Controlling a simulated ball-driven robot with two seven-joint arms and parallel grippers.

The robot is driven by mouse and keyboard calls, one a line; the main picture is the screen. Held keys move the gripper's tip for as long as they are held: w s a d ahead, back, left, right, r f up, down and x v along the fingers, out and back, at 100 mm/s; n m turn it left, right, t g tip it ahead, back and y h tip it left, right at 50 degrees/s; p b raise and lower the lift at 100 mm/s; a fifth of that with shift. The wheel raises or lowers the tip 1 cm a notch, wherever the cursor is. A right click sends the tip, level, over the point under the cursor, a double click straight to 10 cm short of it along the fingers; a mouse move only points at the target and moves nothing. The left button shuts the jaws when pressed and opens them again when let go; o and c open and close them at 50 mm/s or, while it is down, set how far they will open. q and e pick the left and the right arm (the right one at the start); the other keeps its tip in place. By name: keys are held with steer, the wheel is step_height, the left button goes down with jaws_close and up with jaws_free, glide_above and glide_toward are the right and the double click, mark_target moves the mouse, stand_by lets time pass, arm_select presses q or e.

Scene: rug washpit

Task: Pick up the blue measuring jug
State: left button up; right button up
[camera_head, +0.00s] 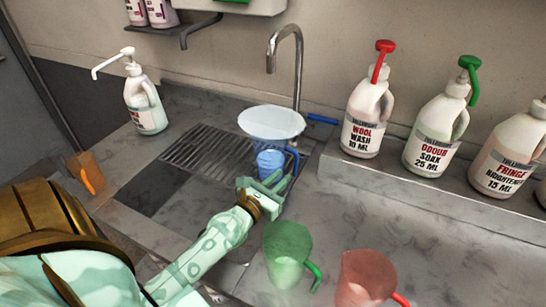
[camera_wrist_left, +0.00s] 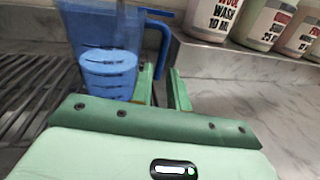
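The blue measuring jug (camera_head: 270,163) stands by the drain grate below the tap, its blue handle on its right. In the left wrist view the see-through jug (camera_wrist_left: 108,70) stands upright at upper left, its handle beyond the fingers. A pale round piece (camera_head: 271,122) with a blue handle at its right shows above the jug in the head view; I cannot tell if they touch. My left gripper (camera_head: 272,183) is just in front of the jug, near its handle. In the left wrist view its fingers (camera_wrist_left: 162,90) are apart with nothing clearly between them. My right gripper is not in view.
A green jug (camera_head: 286,250) and a red jug (camera_head: 366,278) stand on the counter nearer me. Several pump bottles (camera_head: 366,110) line the ledge at right. A white pump bottle (camera_head: 146,105) stands at left. The tap (camera_head: 298,60) rises behind the jug.

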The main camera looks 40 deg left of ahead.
mark_target(295, 167)
arm_select(q)
steer(key=w, duration=0.7)
steer(key=shift+w+f, duration=0.3)
steer(key=shift+w, duration=0.1)
steer(key=shift+s, duration=0.1)
jaws_close()
